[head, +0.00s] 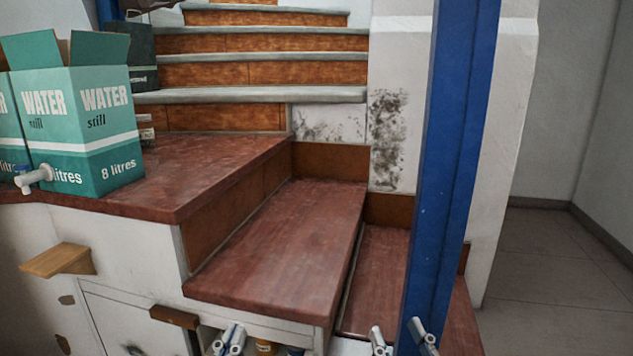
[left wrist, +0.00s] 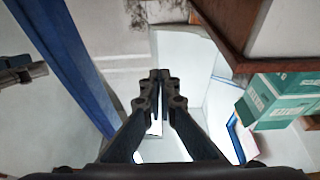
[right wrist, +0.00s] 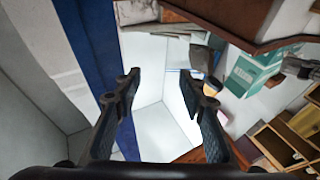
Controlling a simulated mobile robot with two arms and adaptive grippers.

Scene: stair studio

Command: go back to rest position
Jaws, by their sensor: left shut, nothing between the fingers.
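My left gripper (head: 228,339) shows at the bottom edge of the head view, in front of the open shelf below the wooden steps. Its two fingers are together and empty, as the left wrist view also shows (left wrist: 160,78). My right gripper (head: 402,338) shows further right at the bottom edge, by the foot of the blue post. Its fingers are spread wide with nothing between them, as the right wrist view also shows (right wrist: 158,78). Most of both arms is out of the head view.
A blue post (head: 452,160) stands close at the right. Red-brown wooden steps (head: 285,245) rise in the middle. A green water box (head: 85,130) with a white tap sits on the landing (head: 190,165). Floor (head: 560,270) at far right is clear.

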